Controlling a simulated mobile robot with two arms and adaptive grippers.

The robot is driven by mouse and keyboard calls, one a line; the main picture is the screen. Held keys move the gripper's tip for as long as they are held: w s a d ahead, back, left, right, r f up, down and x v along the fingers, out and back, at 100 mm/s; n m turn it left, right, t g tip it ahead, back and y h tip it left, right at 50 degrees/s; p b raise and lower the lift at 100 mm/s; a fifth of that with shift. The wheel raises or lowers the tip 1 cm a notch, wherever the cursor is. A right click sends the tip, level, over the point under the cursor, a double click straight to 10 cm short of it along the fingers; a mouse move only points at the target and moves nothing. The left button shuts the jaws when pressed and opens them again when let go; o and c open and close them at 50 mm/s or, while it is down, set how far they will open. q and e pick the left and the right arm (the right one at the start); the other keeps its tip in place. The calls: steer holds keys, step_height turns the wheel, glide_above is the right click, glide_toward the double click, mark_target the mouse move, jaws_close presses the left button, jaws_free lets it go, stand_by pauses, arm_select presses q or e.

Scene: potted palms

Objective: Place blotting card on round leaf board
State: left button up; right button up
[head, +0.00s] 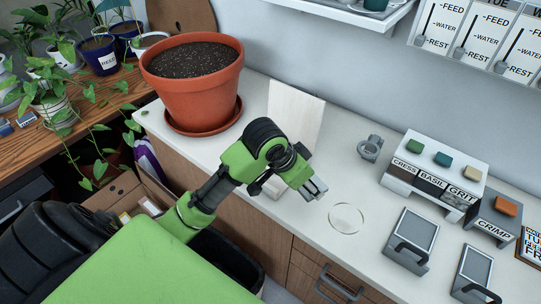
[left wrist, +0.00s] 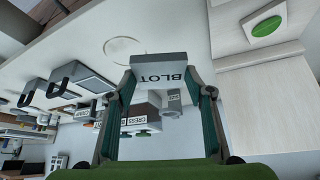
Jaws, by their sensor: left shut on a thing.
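My left gripper (head: 316,190) is above the white counter, in front of a pale wooden board (head: 294,108). In the left wrist view its two fingers are closed on a grey block-like card marked BLOT (left wrist: 158,70), the blotting card. The pale wooden board also shows in the left wrist view (left wrist: 262,105), to the right of the card and apart from it. A white square with a round green disc (left wrist: 265,27) is on its ledge; in the head view my arm hides this part. My right gripper is not in view.
A clear round dish (head: 346,218) lies on the counter near the gripper. A large terracotta pot (head: 193,85) stands left of the board. To the right are a grey ring holder (head: 370,148), a labelled CRESS/BASIL/GRIT box (head: 432,176), a CRIMP box (head: 494,217) and grey handled blocks (head: 411,238).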

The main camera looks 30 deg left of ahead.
arm_select(q)
steer(key=w+a+r, duration=0.2)
steer(key=a+r, duration=0.2)
steer(key=a, duration=0.1)
steer(key=shift+m, duration=0.4)
steer(key=w+a+f+p, duration=0.1)
steer(key=w+a+f, duration=0.1)
steer(key=a, duration=0.2)
steer(key=w+a+f+p, duration=0.1)
steer(key=w+a+f, duration=0.1)
steer(key=a+f, duration=0.1)
steer(key=w+a+f+p, duration=0.2)
steer(key=a+f, duration=0.1)
steer(key=a, duration=0.2)
steer(key=shift+w+a+f, duration=0.45)
steer(key=shift+a+f, duration=0.3)
steer(key=shift+f, duration=0.2)
step_height(320, 180, down, 3)
steer(key=shift+r, duration=0.1)
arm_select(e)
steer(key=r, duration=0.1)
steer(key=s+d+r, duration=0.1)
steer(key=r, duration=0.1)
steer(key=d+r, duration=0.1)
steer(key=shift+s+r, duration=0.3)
arm_select(q)
steer(key=shift+f, duration=0.25)
steer(key=o, duration=0.9)
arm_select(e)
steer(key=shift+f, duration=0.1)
